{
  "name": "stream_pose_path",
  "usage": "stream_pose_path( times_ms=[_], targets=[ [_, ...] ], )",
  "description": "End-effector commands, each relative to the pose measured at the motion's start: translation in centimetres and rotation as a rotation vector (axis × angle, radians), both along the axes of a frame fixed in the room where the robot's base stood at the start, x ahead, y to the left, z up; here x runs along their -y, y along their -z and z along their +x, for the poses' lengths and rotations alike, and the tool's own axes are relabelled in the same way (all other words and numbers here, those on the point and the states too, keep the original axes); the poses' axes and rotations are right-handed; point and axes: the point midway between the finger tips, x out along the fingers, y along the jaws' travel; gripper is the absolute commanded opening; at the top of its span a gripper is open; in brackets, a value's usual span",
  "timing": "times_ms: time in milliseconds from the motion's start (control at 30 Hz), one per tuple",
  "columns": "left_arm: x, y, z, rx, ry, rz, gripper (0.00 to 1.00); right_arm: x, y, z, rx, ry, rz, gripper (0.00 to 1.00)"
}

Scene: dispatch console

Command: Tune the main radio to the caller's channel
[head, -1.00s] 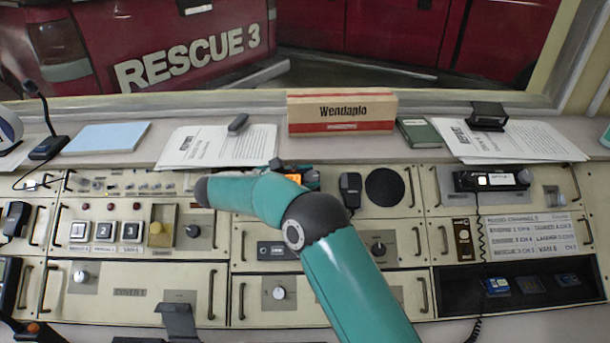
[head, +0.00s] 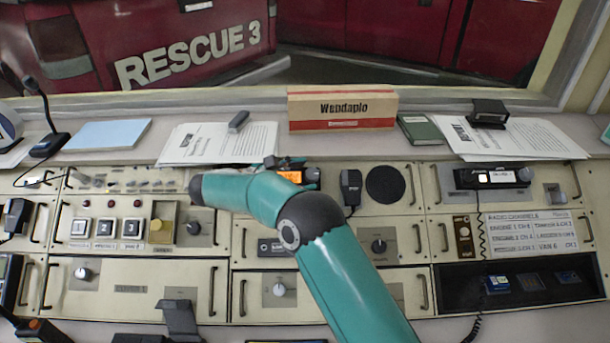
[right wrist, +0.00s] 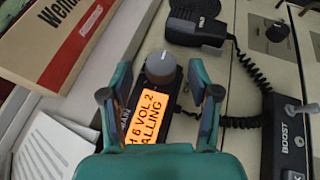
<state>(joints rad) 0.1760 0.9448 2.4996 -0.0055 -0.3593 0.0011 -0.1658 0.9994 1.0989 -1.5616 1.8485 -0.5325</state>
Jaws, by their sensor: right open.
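The main radio has a lit orange display (head: 290,176), just beyond my right forearm in the head view. In the right wrist view the display (right wrist: 150,118) shows "6 VOL 2" and "ALLING", its left edge cut off by my gripper. A grey round knob (right wrist: 160,67) sits beside the display. My right gripper (right wrist: 160,94) is open, its fingers on either side of the radio; I cannot tell whether they touch it. It also shows in the head view (head: 284,163). A radio channels card (head: 530,235) lists vehicles and channels at right. My left gripper is out of view.
A hand microphone (head: 350,188) with a coiled cord and a round speaker (head: 385,185) are right of the radio. A Wendaplo box (head: 342,110) and papers (head: 215,145) lie on the shelf behind. Another radio (head: 490,178) is farther right. Metal handles stick up along the panels.

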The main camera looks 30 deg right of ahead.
Motion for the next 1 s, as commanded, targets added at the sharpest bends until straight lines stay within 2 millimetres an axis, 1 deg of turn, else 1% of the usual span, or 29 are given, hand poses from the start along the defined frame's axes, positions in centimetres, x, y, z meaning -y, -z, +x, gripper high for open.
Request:
stream_pose_path(
  times_ms=[33,167,400,500,600,700,1000],
  targets=[
    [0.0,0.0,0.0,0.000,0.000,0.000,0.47,-0.9,-0.1,0.1,0.000,-0.004,0.000,0.61],
    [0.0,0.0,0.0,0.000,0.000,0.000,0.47,-3.2,-0.6,0.3,0.001,-0.004,-0.001,0.61],
    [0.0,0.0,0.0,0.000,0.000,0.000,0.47,-8.0,-1.6,0.7,0.000,-0.002,0.000,0.61],
    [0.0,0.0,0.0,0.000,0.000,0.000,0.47,-9.2,-1.9,0.8,0.000,-0.001,0.000,0.61],
    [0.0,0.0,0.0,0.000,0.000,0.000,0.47,-10.0,-2.0,0.9,-0.002,-0.001,0.000,0.61],
    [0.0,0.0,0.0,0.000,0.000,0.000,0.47,-10.4,-2.2,0.9,-0.001,0.000,0.000,0.61],
    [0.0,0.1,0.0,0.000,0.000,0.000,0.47,-10.5,-2.2,0.9,-0.002,0.001,0.000,0.61]
  ],
)
